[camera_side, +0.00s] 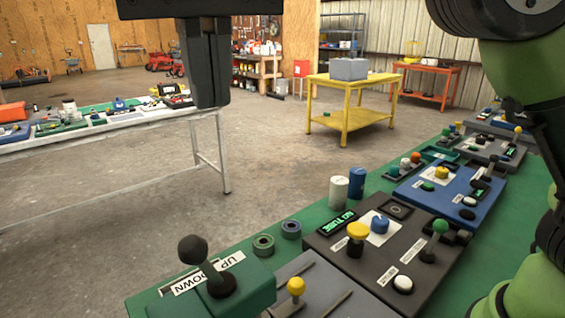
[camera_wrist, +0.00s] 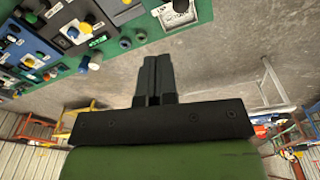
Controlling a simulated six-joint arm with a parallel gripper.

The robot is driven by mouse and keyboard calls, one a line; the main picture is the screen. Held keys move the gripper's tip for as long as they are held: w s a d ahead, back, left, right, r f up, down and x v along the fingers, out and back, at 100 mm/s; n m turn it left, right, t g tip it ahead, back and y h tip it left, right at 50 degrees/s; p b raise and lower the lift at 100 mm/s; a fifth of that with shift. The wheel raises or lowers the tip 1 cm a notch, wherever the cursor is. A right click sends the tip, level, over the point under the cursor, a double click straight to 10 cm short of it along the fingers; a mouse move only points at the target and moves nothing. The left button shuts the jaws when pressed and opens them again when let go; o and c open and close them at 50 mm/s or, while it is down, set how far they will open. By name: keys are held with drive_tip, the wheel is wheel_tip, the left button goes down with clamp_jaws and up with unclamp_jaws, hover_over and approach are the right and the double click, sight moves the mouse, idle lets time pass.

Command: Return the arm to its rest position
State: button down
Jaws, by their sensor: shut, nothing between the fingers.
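My gripper (camera_side: 204,62) hangs in the upper left of the side view, pointing down, high above the floor beyond the green bench. Its two dark fingers are together with nothing between them. In the wrist view my gripper (camera_wrist: 156,62) also shows as two closed fingers in front of the concrete floor. It is apart from the bench and touches nothing. My green arm links fill the right edge of the side view.
A green bench (camera_side: 318,222) carries control boxes with levers, knobs and buttons, including a dark box (camera_side: 345,262) and a blue box (camera_side: 430,200). A white table (camera_side: 150,116) with parts stands at left, and a yellow table (camera_side: 345,105) behind. Open concrete floor lies between.

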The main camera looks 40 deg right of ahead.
drive_tip(key=s+d+r+n+t+y, duration=0.1)
drive_tip(key=s+d+t, duration=0.1)
drive_tip(key=d, duration=1.2)
drive_tip(key=s+d+f+m+t+y, duration=0.1)
drive_tip(key=s+d+f+m+t, duration=0.1)
drive_tip(key=s+d+f+t, duration=0.2)
drive_tip(key=s+d+f, duration=0.3)
drive_tip(key=s+f, duration=0.1)
drive_tip(key=s, duration=0.1)
drive_tip(key=shift+f+y, duration=0.3)
